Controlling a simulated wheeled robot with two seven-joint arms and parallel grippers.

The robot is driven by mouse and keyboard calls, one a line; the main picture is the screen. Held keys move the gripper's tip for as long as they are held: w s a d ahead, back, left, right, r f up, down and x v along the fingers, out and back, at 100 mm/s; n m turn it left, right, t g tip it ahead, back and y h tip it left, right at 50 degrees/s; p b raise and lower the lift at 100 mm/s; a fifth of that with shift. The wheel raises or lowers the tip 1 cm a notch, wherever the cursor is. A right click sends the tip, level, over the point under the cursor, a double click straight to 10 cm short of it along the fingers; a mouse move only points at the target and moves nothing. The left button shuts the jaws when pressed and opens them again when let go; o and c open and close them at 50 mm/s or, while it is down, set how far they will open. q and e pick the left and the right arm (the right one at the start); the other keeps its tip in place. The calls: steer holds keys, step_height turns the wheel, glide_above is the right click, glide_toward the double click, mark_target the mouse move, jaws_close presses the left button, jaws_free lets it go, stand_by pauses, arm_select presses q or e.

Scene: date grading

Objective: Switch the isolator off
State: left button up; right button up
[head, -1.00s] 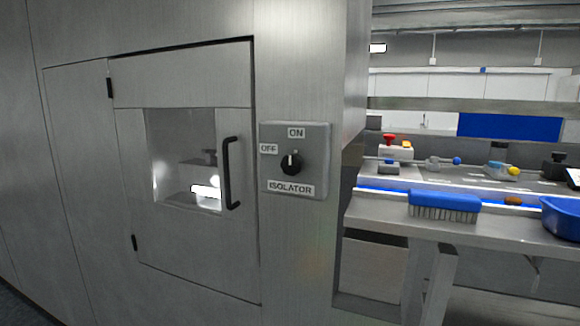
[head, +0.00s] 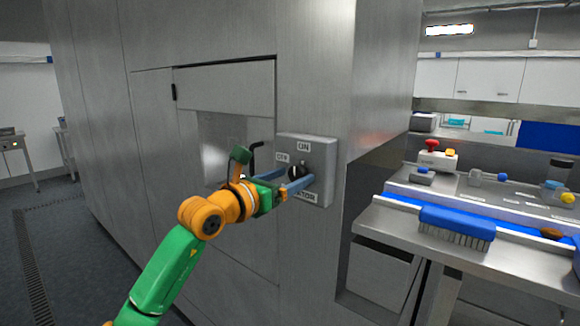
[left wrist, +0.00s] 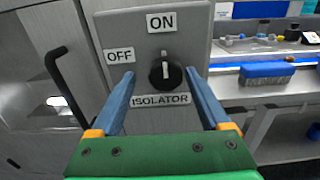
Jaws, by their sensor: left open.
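The isolator is a grey box (head: 326,150) on the steel cabinet wall, with a black rotary knob (head: 296,171) and labels ON, OFF and ISOLATOR. In the left wrist view the knob (left wrist: 166,72) has its white mark pointing up to the ON label (left wrist: 161,22). The OFF label (left wrist: 119,56) is at its upper left. My left gripper (head: 290,180) is in front of the box, its blue fingers open on either side of the knob. In the left wrist view the fingers (left wrist: 160,85) are apart and clear of the knob. My right gripper is not in view.
A cabinet door with a window and a black handle (left wrist: 66,80) is left of the isolator. To the right, a steel bench carries a blue brush (head: 456,226) and a small box with a red button (head: 432,146). Floor is open at the left.

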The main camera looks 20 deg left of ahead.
arm_select(q)
steer(key=shift+s+d+r, duration=0.1)
steer(key=shift+s+d, duration=0.05)
steer(key=shift+d, duration=0.45)
steer(key=shift+a, duration=0.3)
steer(key=c, duration=0.8)
jaws_close()
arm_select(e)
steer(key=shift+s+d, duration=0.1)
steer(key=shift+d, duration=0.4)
